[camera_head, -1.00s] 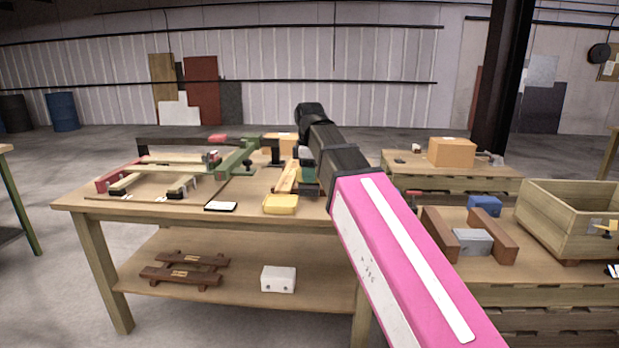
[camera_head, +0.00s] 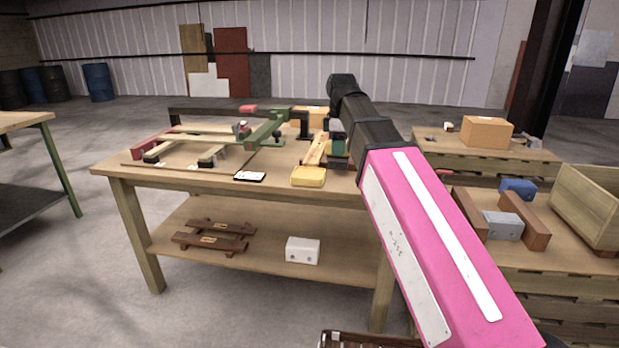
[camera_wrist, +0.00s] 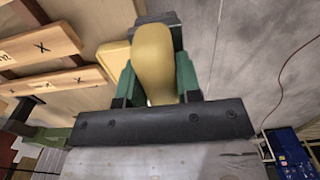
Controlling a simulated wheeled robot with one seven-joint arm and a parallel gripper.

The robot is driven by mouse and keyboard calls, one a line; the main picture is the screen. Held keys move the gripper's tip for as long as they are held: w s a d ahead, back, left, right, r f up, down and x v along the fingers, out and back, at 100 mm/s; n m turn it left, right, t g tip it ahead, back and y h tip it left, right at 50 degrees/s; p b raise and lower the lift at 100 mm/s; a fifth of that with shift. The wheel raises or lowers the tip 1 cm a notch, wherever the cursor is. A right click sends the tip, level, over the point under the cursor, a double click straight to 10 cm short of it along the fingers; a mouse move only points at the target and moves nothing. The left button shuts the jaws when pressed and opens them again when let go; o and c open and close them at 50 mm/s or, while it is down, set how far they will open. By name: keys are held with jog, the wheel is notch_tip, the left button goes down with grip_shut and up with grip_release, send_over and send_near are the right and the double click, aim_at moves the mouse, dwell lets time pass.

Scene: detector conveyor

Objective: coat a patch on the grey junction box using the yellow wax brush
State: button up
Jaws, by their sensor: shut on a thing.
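My gripper (camera_head: 338,145) is above the right part of the main workbench in the head view. In the wrist view its green fingers (camera_wrist: 158,78) are shut on the yellow wax brush (camera_wrist: 154,48), whose rounded yellow body points away from the palm. The brush's far end is hard to make out, and I cannot pick the brush out in the head view. The grey junction box (camera_head: 503,226) sits on the lower right table between two brown wooden blocks, well to the right of my gripper.
A shallow yellow tray (camera_head: 308,177) lies at the bench's front edge, beside a white-faced device (camera_head: 250,176). A green and wooden fixture (camera_head: 268,130) fills the bench's middle. A blue box (camera_head: 518,189) stands behind the junction box. An open wooden crate (camera_head: 590,207) is at the right.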

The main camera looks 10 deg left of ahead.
jog(key=w+a+f, duration=0.2)
jog(key=w+a, duration=0.9)
jog(key=shift+w+f, duration=0.15)
jog(key=shift+f, duration=2.75)
jog(key=shift+f, duration=0.55)
notch_tip(320, 180, up, 7)
dwell(1.1)
dwell(0.4)
